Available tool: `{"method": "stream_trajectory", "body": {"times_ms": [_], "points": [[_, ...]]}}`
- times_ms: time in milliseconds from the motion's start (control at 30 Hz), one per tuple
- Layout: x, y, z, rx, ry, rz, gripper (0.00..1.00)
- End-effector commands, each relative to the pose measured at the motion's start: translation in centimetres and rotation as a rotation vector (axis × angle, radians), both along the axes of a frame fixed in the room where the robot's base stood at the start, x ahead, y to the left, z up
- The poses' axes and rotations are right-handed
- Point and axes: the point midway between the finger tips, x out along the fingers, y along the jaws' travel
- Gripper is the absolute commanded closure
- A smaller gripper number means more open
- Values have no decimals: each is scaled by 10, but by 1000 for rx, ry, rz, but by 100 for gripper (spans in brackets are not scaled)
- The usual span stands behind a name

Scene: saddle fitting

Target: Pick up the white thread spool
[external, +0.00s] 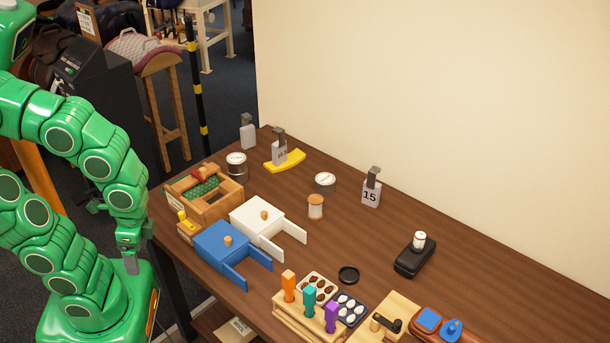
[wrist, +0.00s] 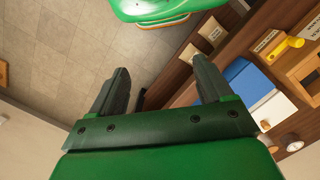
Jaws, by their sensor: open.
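A thread spool with wooden ends and pale, whitish thread (external: 316,206) stands upright on the brown table, right of the white box. A small white cylinder (external: 419,239) stands on a black block farther right; I cannot tell whether it is also a spool. My gripper (external: 131,262) hangs off the table's left edge, pointing down, well apart from both. In the wrist view my gripper (wrist: 163,82) is open, with nothing between its fingers. A round pale-topped object (wrist: 292,143) at the lower right edge there is too partial to name surely.
The right back table is clear.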

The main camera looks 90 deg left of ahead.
Motion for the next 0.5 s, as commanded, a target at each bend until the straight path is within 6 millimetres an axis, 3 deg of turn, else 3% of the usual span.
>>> {"method": "stream_trajectory", "body": {"times_ms": [133, 233, 500], "points": [[6, 1, -2, 3, -9, 16, 21], [25, 4, -7, 9, -41, 61, 21], [117, 32, -31, 62, -223, 272, 21]]}}
